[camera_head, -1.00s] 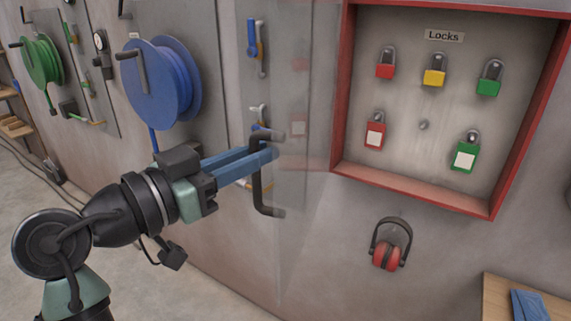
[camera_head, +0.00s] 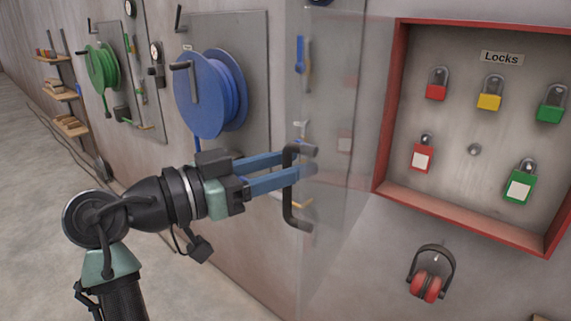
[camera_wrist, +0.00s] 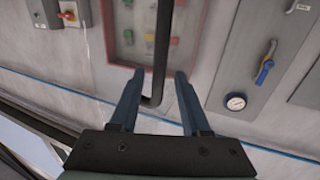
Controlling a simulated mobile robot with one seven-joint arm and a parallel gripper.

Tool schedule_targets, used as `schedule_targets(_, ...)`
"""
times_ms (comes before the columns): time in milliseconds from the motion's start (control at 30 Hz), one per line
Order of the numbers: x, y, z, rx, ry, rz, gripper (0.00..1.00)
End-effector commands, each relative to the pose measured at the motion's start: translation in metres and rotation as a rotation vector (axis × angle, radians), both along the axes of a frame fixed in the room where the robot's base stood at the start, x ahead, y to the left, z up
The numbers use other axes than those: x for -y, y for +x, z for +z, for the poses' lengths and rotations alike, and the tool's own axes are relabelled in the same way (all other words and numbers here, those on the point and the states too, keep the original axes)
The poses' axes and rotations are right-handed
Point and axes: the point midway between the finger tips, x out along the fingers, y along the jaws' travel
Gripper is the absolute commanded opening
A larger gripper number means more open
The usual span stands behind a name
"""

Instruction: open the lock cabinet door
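The lock cabinet (camera_head: 388,110) is a red-framed box on the wall, with several padlocks hanging inside. Its clear door (camera_head: 335,100) stands swung out at the cabinet's left side, leaving the front uncovered. The dark C-shaped door handle (camera_head: 288,205) is on the door's outer face, and its bar also shows in the wrist view (camera_wrist: 160,40). My gripper (camera_head: 292,168) is at the handle with two blue fingers. In the wrist view my gripper (camera_wrist: 158,74) is open, with one finger on each side of the bar and visible gaps beside it.
Red earmuffs (camera_head: 428,277) hang below the cabinet. A blue hose reel (camera_head: 212,95) and a green one (camera_head: 101,66) are on the wall to the left. The floor (camera_head: 40,210) at left is clear.

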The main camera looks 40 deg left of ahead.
Motion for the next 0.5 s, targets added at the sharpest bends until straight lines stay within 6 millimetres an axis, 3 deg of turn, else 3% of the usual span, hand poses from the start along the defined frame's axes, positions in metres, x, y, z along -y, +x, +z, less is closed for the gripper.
schedule_targets(267,-0.002,-0.003,-0.001,-0.001,-0.001,0.002,0.47)
schedule_targets(500,-0.014,-0.037,-0.003,0.002,0.002,0.007,0.47)
